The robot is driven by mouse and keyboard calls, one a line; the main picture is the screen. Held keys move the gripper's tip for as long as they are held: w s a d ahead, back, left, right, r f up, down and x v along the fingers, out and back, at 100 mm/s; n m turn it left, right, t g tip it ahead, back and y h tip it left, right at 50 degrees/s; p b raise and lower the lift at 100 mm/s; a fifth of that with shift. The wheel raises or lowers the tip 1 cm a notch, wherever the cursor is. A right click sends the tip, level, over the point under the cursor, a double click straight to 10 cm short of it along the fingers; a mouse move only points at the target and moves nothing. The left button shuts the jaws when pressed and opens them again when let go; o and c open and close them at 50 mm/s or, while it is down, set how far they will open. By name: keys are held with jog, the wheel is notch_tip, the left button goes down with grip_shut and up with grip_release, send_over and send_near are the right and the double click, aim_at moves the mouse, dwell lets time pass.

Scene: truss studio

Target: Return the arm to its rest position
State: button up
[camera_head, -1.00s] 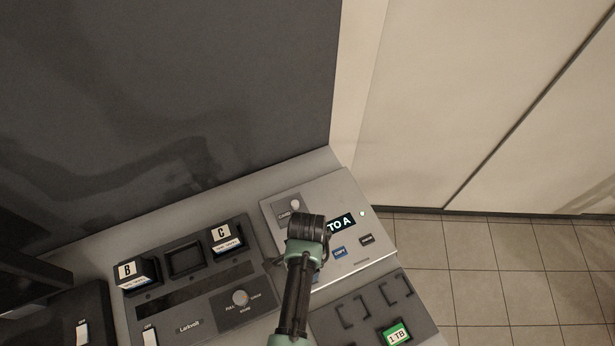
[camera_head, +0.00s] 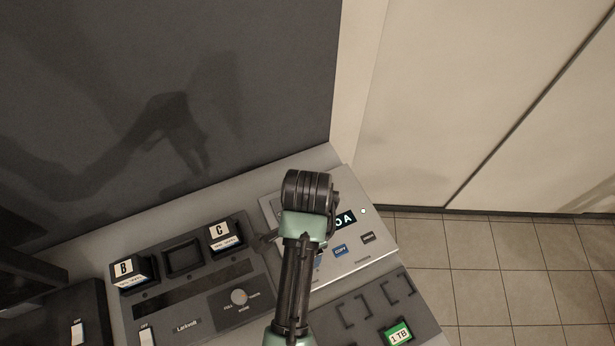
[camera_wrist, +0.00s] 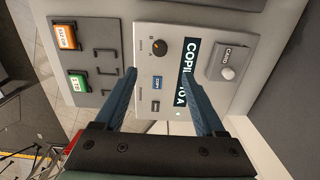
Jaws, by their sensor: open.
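My gripper (camera_wrist: 158,98) is open and empty in the wrist view, its two blue-grey fingers apart above a light grey control panel (camera_wrist: 147,28). In the head view my green and black arm rises from the bottom edge over the desk, and its wrist hides part of the same panel (camera_head: 372,258). The panel has a lit display (camera_wrist: 187,72), a black knob (camera_wrist: 159,47), a card slot (camera_wrist: 230,62) and two small buttons. Nothing is between the fingers.
A dark charger panel (camera_head: 205,309) with blocks B (camera_head: 128,270) and C (camera_head: 222,237) and an empty socket (camera_head: 184,258) lies left. A green 1 TB card (camera_head: 397,333) and an orange card (camera_wrist: 65,33) sit on a dark bracketed plate. A dark wall stands behind; tiled floor lies right.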

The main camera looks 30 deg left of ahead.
dwell(0.4)
jog(key=w+r+n+t+y+b, duration=0.15)
jog(key=w+r+t, duration=0.3)
jog(key=w, duration=0.45)
jog(key=w+d+r+n+t+b, duration=0.15)
jog(key=w+r+t, duration=0.35)
jog(key=r, duration=0.7)
jog(key=w+d+r+n+t+b, duration=0.1)
jog(key=w+d+r+t+b, duration=0.15)
jog(key=w+r+t, duration=0.6)
jog(key=s+d+r+n+t+b, duration=0.15)
jog(key=s+r, duration=0.25)
jog(key=r, duration=0.6)
jog(key=s+d+r+n+t+b, duration=0.1)
jog(key=s+d+r+t+b, duration=0.15)
jog(key=r, duration=0.75)
jog(key=s+d+r+t, duration=0.1)
jog(key=s+r+t, duration=0.1)
jog(key=s+r, duration=0.3)
jog(key=s+d+r+n+t+h, duration=0.1)
jog(key=s+d+r+t, duration=0.1)
jog(key=s+r, duration=0.4)
jog(key=shift+d+t+b, duration=0.3)
jog(key=shift+t, duration=0.4)
jog(key=shift+h, duration=0.25)
grip_shut()
